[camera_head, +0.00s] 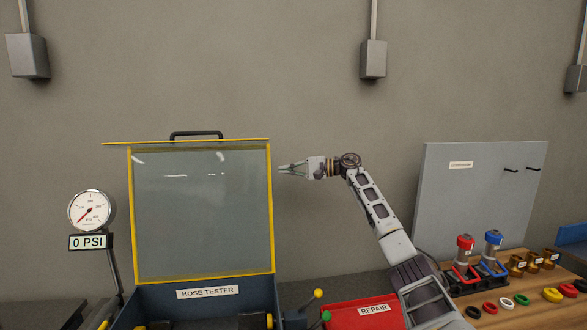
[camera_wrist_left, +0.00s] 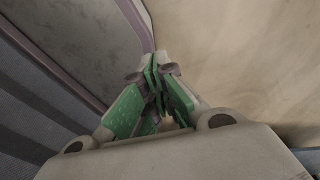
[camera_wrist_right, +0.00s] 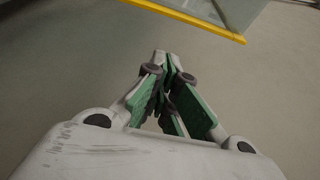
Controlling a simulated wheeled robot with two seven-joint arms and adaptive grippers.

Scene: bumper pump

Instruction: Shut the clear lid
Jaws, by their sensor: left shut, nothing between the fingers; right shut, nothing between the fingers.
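The clear lid (camera_head: 203,210) has a yellow frame and a black handle (camera_head: 196,134) on its top edge. It stands raised, close to upright, on the dark blue hose tester box (camera_head: 250,293). My right gripper (camera_head: 281,170) is shut and empty, just right of the lid's upper right edge, with a small gap. In the right wrist view its shut fingers (camera_wrist_right: 167,90) show, with a yellow-edged corner of the lid (camera_wrist_right: 215,15) at the top. My left gripper (camera_wrist_left: 157,90) shows only in the left wrist view, shut and empty, away from the lid.
A pressure gauge (camera_head: 91,210) with a 0 PSI display stands left of the box. A red repair bin (camera_head: 340,314) and yellow and green knobbed levers sit to its right. A grey panel (camera_head: 480,190) and a bench with pumps and coloured rings fill the far right.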

